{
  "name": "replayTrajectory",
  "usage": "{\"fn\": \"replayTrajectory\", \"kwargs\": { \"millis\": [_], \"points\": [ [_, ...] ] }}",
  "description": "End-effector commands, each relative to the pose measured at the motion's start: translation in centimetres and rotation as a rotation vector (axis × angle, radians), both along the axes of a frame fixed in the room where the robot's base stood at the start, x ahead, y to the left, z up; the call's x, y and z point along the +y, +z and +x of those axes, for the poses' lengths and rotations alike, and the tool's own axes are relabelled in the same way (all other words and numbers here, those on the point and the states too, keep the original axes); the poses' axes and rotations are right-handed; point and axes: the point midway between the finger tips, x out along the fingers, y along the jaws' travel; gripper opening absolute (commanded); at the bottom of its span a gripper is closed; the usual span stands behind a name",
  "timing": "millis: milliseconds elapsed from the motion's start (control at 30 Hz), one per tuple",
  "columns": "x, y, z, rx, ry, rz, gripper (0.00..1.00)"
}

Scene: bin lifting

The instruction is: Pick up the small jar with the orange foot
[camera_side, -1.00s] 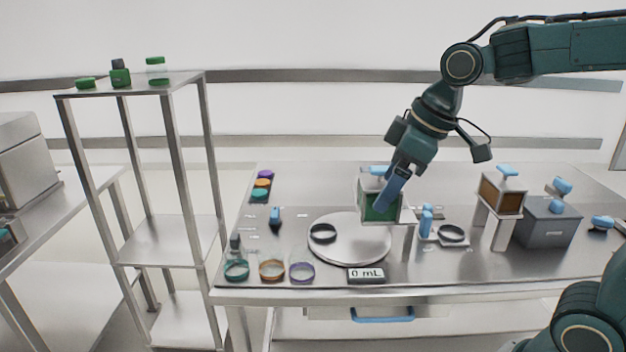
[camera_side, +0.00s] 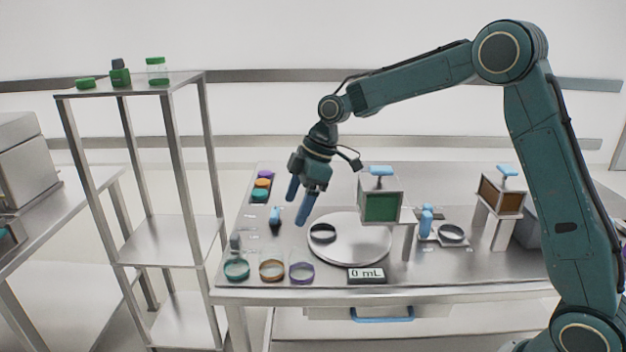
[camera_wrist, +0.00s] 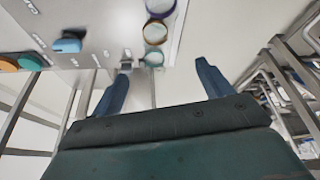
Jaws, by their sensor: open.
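The small jar with the orange foot (camera_side: 272,271) appears as a low, round, clear piece with an orange-brown ring, between a teal-ringed one (camera_side: 236,270) and a purple-ringed one (camera_side: 302,273) at the table's front left. In the wrist view the orange one (camera_wrist: 155,32) is at the top centre, with teal (camera_wrist: 154,57) nearer the fingers and purple (camera_wrist: 160,6) beyond. My gripper (camera_side: 296,210) is open and empty, above the table and left of the round plate, higher than the jar. In the wrist view its fingers (camera_wrist: 163,70) are spread wide and touch nothing.
A small grey-capped bottle (camera_side: 236,243) stands just behind the teal ring. A blue-topped item (camera_side: 275,217) and coloured caps (camera_side: 263,183) lie behind. The round plate (camera_side: 352,250) holds a dark ring; a green box on a stand (camera_side: 381,206) is to the right.

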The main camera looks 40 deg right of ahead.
Motion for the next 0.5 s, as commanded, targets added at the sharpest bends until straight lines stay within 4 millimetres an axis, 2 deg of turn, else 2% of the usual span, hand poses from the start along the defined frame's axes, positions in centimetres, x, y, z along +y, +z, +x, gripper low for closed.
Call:
{"fn": "replayTrajectory", "kwargs": {
  "millis": [33,200,500],
  "points": [
    [0.0,-0.9,0.6,0.002,0.02,0.004,0.79],
    [0.1,-2.4,1.8,0.001,0.069,0.013,0.79],
    [0.2,-2.8,2.0,0.0,0.082,0.015,0.79]
  ]
}}
